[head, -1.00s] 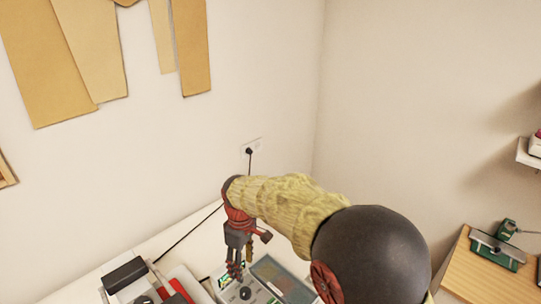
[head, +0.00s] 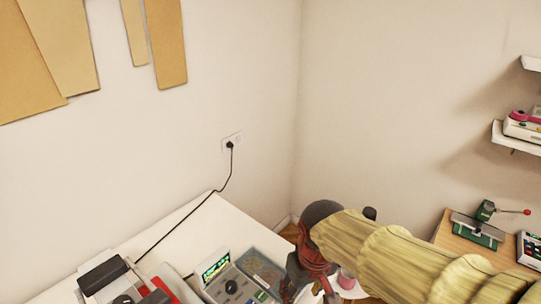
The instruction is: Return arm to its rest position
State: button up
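My arm crosses the lower right of the head view, in a yellow ribbed sleeve. At its end is my gripper (head: 308,290), a dark and reddish shape at the bottom edge. It hangs near the right edge of the white table, beside a grey device with a lit green screen and a dark knob (head: 232,286). The fingers are mostly cut off by the frame, so I cannot tell whether they are open or shut. I see nothing clearly held.
The white table (head: 190,228) carries a black and red machine (head: 103,274) at left. A wooden table (head: 460,250) at right holds a green tool (head: 478,228). Wall shelves (head: 515,138) stand out at far right. A cable runs to a wall socket (head: 232,142).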

jog(key=s+d+r+m+t+b, duration=0.3)
jog(key=s+d, duration=0.5)
jog(key=d, duration=0.3)
jog(key=shift+s+d+m+t+h+b, duration=0.15)
jog(key=shift+d+m+t+h+b, duration=0.15)
jog(key=shift+m+t+b, duration=0.3)
jog(key=shift+c, duration=0.4)
jog(key=shift+c, duration=0.7)
